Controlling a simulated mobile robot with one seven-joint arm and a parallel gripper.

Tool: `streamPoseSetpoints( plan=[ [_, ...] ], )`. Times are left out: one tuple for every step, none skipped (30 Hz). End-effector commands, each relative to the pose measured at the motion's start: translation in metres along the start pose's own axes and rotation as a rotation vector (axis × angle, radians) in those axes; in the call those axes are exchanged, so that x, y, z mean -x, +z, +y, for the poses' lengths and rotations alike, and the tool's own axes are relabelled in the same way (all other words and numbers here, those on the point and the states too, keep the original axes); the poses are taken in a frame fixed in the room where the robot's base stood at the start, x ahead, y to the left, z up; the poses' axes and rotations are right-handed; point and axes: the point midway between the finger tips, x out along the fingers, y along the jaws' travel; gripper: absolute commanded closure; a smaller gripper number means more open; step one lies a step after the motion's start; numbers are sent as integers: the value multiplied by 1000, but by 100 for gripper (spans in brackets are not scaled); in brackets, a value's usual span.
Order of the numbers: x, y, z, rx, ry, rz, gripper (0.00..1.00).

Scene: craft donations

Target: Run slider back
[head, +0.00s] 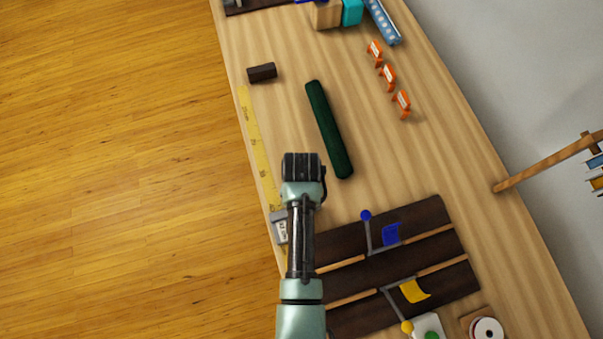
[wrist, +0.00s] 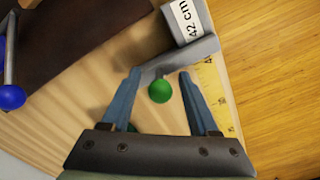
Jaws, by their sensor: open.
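The slider (head: 281,229) is a grey block with a white label, sitting on a yellow ruler (head: 258,150) along the table's left edge. In the wrist view the slider (wrist: 205,47) reads "42 cm", and a grey arm leads from it to a round green knob (wrist: 159,91). My gripper (wrist: 160,72) is open, with one finger on each side of the green knob and visible gaps between. The ruler (wrist: 215,95) runs beside the right finger. In the head view my own arm hides the knob and the fingertips.
A dark slatted board (head: 432,249) with blue and yellow flag levers lies to the right of the slider. A dark green roll (head: 330,130) and a dark block (head: 262,73) lie farther up. Several orange pieces (head: 388,76) stand on the right. Bare table separates them.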

Motion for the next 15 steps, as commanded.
streamPoseSetpoints(
  plan=[
    [0,0,0,0,0,0,39],
    [0,0,0,0,0,0,39],
    [0,0,0,0,0,0,47],
    [0,0,0,0,0,0,52],
    [0,0,0,0,0,0,57],
    [0,0,0,0,0,0,65],
    [0,0,0,0,0,0,70],
    [0,0,0,0,0,0,75],
    [0,0,0,0,0,0,83],
    [0,0,0,0,0,0,88],
    [0,0,0,0,0,0,93],
    [0,0,0,0,0,0,100],
    [0,0,0,0,0,0,100],
    [0,0,0,0,0,0,100],
    [0,0,0,0,0,0,100]
  ],
)
